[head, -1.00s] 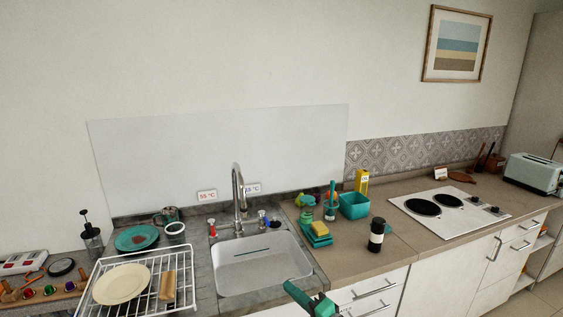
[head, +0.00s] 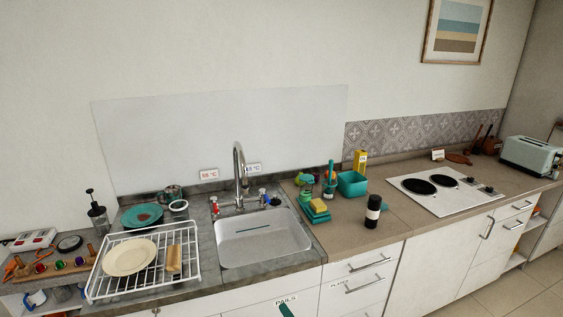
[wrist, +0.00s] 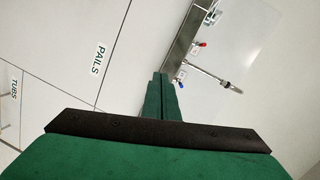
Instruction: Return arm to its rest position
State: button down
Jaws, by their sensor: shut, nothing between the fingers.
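My gripper (wrist: 161,84) shows in the wrist view with its two green fingers together and nothing between them. It points past the white cabinet front with the "PAILS" label (wrist: 101,60) toward the sink's edge and tap. In the head view only a small green part of my arm (head: 286,310) shows at the bottom edge, in front of the cabinets below the sink (head: 262,244). The rest of the arm is out of that view.
A dish rack (head: 190,262) with a cream plate (head: 129,257) stands left of the sink. A dark-banded pepper mill (head: 372,211), a teal bowl (head: 352,184) and a sponge (head: 319,205) stand right of it. The hob (head: 445,195) is farther right.

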jog(key=s+f+h, duration=0.2)
jog(key=s+f, duration=0.2)
jog(key=s, duration=0.3)
jog(key=s+f+n+h, duration=0.15)
jog(key=s+f, duration=0.25)
jog(key=s, duration=0.4)
jog(key=s+f+h, duration=0.3)
jog(key=s+f, duration=0.1)
jog(key=s, duration=0.3)
jog(key=s+r+n, duration=0.4)
jog(key=s+r, duration=0.2)
jog(key=s, duration=0.5)
jog(key=s+a+r+n, duration=0.1)
jog(key=s+r+n, duration=0.3)
jog(key=s, duration=0.8)
jog(key=shift+a+r+t+h, duration=0.3)
jog(key=shift+r+t+h, duration=0.1)
jog(key=shift+r, duration=0.45)
